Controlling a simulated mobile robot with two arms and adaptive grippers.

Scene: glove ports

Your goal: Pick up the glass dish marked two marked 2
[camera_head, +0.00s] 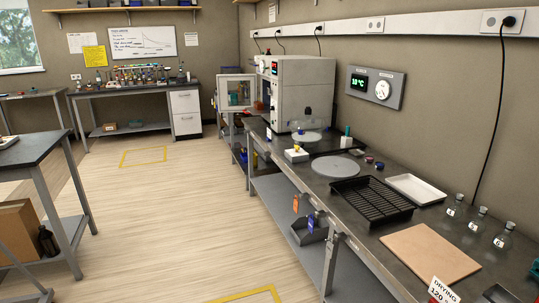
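I cannot make out a glass dish marked 2. Several clear glass flasks with small white labels stand at the right end of the dark bench, the nearest one (503,238) by the wall side; their labels are too small to read. Faint clear glass (312,122) shows in front of the grey instrument, but its shape and any mark are unclear. Neither of my grippers is in view.
The dark bench (335,205) runs along the right wall. It carries a black slatted tray (371,201), a white tray (416,189), a tan board (430,252), a grey disc (336,167) and a grey instrument (302,92). Open wooden floor (175,215) lies left.

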